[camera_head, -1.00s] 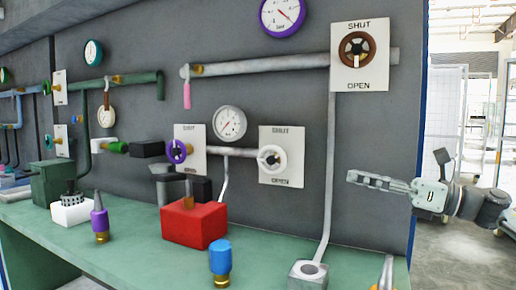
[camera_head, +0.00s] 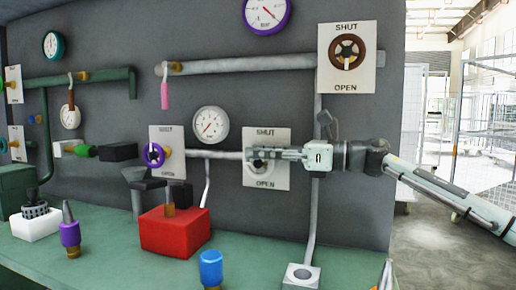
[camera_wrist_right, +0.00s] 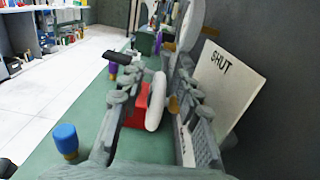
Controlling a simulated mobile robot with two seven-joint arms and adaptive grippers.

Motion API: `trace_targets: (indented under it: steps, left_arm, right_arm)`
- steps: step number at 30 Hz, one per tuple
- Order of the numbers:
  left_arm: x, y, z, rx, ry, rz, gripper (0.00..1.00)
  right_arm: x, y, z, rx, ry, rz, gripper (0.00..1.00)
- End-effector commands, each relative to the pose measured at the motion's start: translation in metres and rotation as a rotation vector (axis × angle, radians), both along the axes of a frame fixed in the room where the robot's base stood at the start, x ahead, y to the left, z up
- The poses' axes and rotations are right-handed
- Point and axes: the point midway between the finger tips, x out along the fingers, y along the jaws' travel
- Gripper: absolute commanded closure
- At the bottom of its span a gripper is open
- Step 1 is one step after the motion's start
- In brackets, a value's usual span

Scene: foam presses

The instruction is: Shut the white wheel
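The white wheel (camera_wrist_right: 157,103) stands edge-on between the two fingers of my right gripper (camera_wrist_right: 158,85) in the right wrist view. A gap shows on each side of it, so the gripper is open around the wheel. In the head view my right gripper (camera_head: 252,154) reaches in from the right across the front of the wheel and hides most of it. The wheel sits on a white plate (camera_head: 282,180) marked SHUT above and OPEN below. The wheel's pointer cannot be made out. My left gripper is not in view.
A purple wheel (camera_head: 153,155) is on the plate to the left and a brown wheel (camera_head: 348,51) on the plate above. A gauge (camera_head: 211,125) hangs between. A red block (camera_head: 175,232) and a blue-capped piece (camera_head: 211,268) stand on the green bench (camera_head: 110,265) below.

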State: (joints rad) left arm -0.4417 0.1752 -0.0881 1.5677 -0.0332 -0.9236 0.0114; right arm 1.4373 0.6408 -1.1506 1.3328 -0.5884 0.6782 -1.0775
Motion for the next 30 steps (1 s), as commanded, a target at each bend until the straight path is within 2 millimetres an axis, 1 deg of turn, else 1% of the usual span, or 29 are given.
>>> trace_targets:
  steps: [3, 11, 18, 19, 27, 28, 30]
  left_arm:
    - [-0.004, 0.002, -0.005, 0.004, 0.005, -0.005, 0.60]
    - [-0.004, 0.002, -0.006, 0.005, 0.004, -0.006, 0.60]
    - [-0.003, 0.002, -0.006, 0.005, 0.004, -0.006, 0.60]
    - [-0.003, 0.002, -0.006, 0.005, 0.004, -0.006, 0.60]
    - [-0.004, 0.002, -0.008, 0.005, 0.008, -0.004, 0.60]
    - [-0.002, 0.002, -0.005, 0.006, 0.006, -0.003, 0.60]
    - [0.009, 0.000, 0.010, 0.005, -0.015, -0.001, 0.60]
  right_arm:
    - [0.002, 0.006, 0.000, 0.000, 0.000, -0.001, 0.67]
    - [0.003, 0.007, 0.000, 0.000, 0.000, -0.001, 0.67]
    - [0.003, 0.007, 0.000, 0.000, 0.000, -0.001, 0.97]
    - [0.003, 0.007, 0.000, 0.000, 0.000, -0.001, 1.00]
    - [0.002, 0.007, -0.002, 0.005, -0.001, 0.000, 1.00]
    - [0.002, 0.007, -0.003, 0.008, -0.002, 0.000, 1.00]
    - [0.002, 0.008, -0.004, 0.020, -0.006, 0.000, 1.00]
